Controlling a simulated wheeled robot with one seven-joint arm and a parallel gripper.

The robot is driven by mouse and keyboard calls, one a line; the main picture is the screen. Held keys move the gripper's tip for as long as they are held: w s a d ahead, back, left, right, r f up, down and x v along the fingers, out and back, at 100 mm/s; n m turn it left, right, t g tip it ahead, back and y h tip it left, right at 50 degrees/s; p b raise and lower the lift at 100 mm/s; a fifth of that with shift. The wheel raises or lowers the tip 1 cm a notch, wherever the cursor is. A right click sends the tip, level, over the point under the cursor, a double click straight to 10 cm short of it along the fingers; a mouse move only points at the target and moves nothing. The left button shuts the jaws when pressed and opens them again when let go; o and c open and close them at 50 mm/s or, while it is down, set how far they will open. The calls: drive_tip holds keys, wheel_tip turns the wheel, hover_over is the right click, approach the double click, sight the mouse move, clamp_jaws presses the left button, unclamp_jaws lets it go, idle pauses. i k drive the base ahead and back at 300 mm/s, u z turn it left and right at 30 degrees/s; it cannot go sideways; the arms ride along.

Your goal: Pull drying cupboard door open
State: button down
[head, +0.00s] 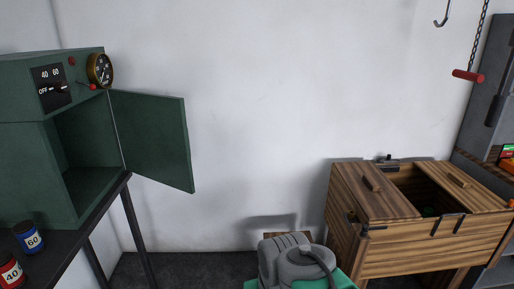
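The green drying cupboard (28,160) stands on a dark table at the left in the head view. Its door (152,139) is swung wide open to the right, hinged at the cupboard's right edge. The part of the inside that shows is dark green and looks empty. No handle shows on the face of the door turned to me. Above the opening are a switch plate (50,87) marked OFF, 40 and 60, a red-tipped lever (92,86) and a round brass-rimmed gauge (100,70). My gripper is not in view.
A blue can (29,239) marked 60 and a red can (10,273) marked 40 stand on the dark table (77,231). A wooden chest (430,250) with a partly open top is at the right. A red-handled chain (468,76) hangs above. Floor shows between table and chest.

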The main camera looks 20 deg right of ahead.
sight(152, 130)
drive_tip(key=z, duration=0.55)
drive_tip(key=i, duration=1)
drive_tip(key=u, duration=3.35)
